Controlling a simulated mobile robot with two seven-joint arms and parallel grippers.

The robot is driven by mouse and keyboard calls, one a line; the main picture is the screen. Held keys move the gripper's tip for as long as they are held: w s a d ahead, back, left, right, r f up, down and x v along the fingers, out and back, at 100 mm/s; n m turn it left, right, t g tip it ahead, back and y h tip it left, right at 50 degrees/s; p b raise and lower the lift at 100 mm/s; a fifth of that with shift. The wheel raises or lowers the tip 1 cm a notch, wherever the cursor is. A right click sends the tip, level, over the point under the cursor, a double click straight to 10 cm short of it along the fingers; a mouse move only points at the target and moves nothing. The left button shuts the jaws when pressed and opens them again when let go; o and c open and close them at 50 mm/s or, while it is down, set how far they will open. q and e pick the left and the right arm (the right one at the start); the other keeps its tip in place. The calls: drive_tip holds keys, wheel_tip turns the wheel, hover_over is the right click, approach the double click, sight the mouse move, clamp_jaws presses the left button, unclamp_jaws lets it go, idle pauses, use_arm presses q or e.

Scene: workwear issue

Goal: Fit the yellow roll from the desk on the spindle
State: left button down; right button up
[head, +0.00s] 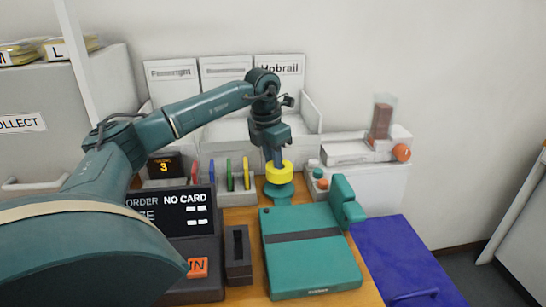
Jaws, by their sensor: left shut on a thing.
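The yellow roll (280,174) is a short, thick ring at the middle of the head view. My left gripper (278,160) points down from above and is shut on the roll. A round teal base (280,190) shows directly below the roll. I see no spindle pin; the roll and gripper may hide it. I cannot tell whether the roll is around a spindle or held just above the base. My right gripper is not in view.
A teal flat case (310,255) lies on the wooden desk (245,293) in front. A dark display (172,213) stands at left. A blue panel (405,262) and a white unit (366,150) are at right.

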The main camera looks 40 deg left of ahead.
use_arm(q)
drive_tip(key=c, duration=1.2)
unclamp_jaws()
drive_tip(key=shift+f, duration=0.15)
drive_tip(key=shift+o, duration=0.2)
